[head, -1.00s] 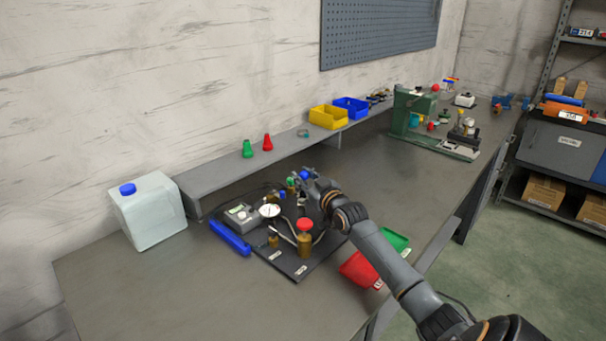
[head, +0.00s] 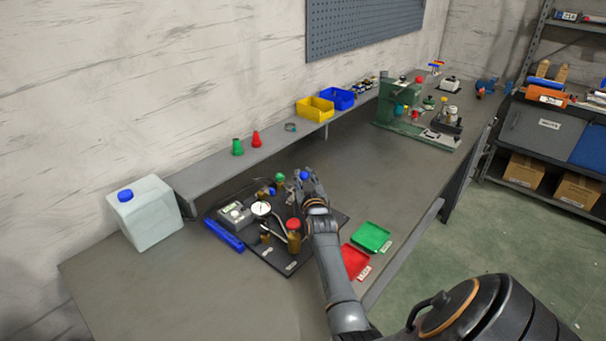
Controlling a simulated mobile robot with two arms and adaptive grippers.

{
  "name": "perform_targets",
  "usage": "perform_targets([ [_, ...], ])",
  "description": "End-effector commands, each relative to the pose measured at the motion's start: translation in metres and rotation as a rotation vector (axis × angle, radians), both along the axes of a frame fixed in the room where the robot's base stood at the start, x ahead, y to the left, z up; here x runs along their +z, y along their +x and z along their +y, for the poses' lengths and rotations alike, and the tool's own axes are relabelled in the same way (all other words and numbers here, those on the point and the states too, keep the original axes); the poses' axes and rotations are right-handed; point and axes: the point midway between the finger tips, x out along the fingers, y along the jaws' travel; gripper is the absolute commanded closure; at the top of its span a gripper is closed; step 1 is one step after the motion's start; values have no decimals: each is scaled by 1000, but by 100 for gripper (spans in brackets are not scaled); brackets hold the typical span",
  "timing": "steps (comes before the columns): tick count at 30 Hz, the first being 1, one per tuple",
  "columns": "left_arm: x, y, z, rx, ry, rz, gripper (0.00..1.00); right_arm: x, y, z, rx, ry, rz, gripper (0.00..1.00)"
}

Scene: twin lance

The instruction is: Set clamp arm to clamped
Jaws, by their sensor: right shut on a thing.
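My right gripper (head: 306,178) is over the far right corner of the black board on the workbench, shut on a small blue thing (head: 304,175). The fingers hide most of that thing. A green machine (head: 399,106) stands farther back on the bench, with a red knob on top. A small grey fixture (head: 447,118) stands on its base plate. I cannot tell at this size which part is the clamp arm or how it is set. My left gripper is not in view.
The black board (head: 275,258) carries a gauge (head: 261,209) and a red-capped brown bottle (head: 294,240). A red tray (head: 356,262) and green tray (head: 372,237) lie right of it. A white jug (head: 146,213) stands left. The bench between board and machine is clear.

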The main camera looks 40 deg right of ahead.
Motion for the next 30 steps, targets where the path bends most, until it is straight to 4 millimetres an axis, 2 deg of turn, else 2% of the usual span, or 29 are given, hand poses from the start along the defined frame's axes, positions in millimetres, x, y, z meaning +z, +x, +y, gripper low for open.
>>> perform_targets([
  [4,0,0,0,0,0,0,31,1,1,1,3,-3,-1,100],
  [5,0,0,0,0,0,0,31,1,1,1,3,-3,-1,73],
  [8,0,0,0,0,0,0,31,1,1,1,2,-2,-1,52],
  [9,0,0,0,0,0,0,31,0,1,1,3,-2,-1,50],
  [20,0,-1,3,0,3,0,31,-1,-2,3,4,1,1,50],
  [26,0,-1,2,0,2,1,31,-2,-24,18,4,2,2,50],
  [30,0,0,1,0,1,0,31,-2,-48,34,4,1,3,50],
])
